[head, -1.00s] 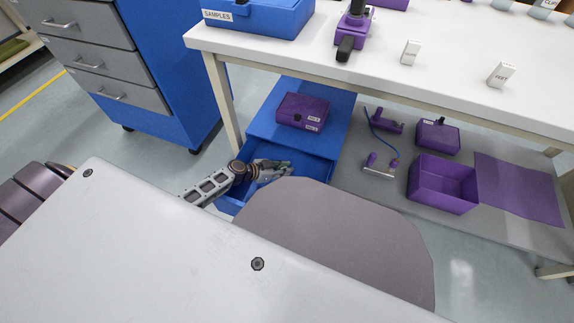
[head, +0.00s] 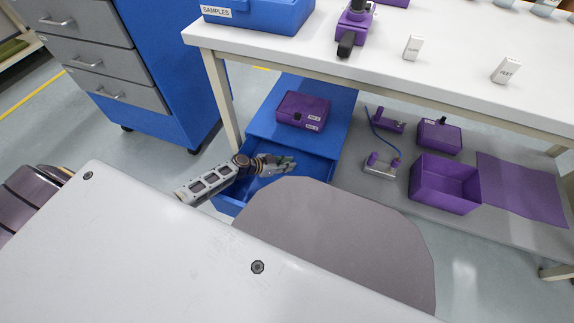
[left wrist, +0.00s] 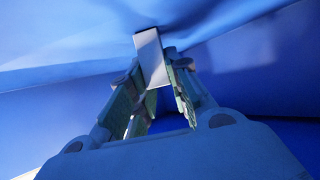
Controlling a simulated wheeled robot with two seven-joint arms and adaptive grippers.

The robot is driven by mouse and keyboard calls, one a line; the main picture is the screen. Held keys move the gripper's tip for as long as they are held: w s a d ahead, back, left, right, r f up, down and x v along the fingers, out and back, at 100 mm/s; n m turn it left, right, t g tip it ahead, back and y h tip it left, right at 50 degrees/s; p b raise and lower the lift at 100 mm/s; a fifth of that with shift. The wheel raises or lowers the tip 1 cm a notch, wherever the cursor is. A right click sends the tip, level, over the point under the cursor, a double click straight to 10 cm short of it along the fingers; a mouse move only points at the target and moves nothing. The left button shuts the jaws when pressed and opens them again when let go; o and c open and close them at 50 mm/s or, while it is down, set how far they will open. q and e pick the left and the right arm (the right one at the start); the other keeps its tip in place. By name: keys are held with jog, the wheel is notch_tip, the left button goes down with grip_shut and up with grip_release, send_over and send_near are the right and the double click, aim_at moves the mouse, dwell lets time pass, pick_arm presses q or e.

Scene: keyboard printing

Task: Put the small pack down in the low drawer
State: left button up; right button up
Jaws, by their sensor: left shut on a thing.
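The low drawer (head: 318,176) is blue and stands open below a blue cabinet under the table. My left gripper (head: 286,162) reaches into the drawer opening from the left. In the left wrist view my left gripper (left wrist: 158,92) is shut on the small pack (left wrist: 151,57), a small pale box between its fingertips. Blue drawer surfaces surround it there. The far end of the pack appears close to a blue surface; I cannot tell whether it touches. In the head view I cannot make out the pack. My right gripper is not in view.
A purple box (head: 303,108) sits on the blue cabinet top. The white table (head: 380,70) above holds a blue samples case (head: 265,14) and small white packs, one (head: 413,47) near its edge. A purple bin (head: 444,184) stands on the lower shelf to the right.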

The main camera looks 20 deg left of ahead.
pick_arm(q)
jog(key=shift+f, duration=0.1)
jog(key=o, duration=0.8)
jog(key=shift+o, duration=0.2)
jog(key=shift+s, duration=0.1)
jog(key=shift+s+a+r+p, duration=0.3)
jog(key=shift+s+a+r, duration=0.1)
jog(key=shift+r, duration=0.05)
jog(key=shift+v, duration=0.8)
jog(key=shift+p+v, duration=0.7)
jog(key=shift+v, duration=0.9)
jog(key=shift+s+a+r, duration=0.25)
jog(key=shift+s, duration=0.05)
jog(key=shift+s+a+r, duration=0.1)
